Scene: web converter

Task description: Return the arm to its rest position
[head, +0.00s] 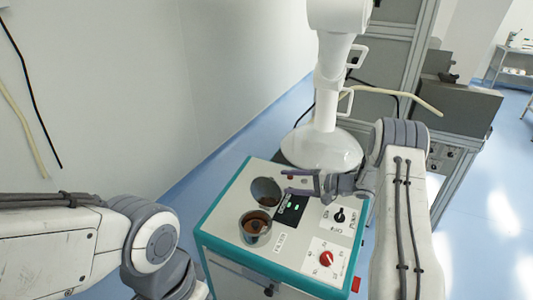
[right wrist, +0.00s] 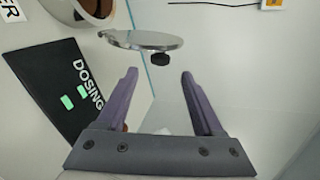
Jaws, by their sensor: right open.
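My right gripper (head: 300,183) is above the machine's top, behind the dosing panel and beside the open lid. In the right wrist view its two purple-grey fingers (right wrist: 160,80) are apart, with nothing between them. The round metal lid (head: 266,190) stands raised behind the metal cup (head: 256,228), which has brown matter inside. In the right wrist view the lid (right wrist: 145,40) with its black knob (right wrist: 160,59) lies beyond the fingertips, apparently apart from them. My left arm comes in at the lower left; its gripper is out of the picture.
The white machine (head: 225,230) with teal edges carries the black dosing panel (head: 291,209), a black knob (head: 340,215) and a red knob (head: 327,258). A white column (head: 326,145) rises close behind. Grey cabinets (head: 385,60) stand at back right, a wall at left.

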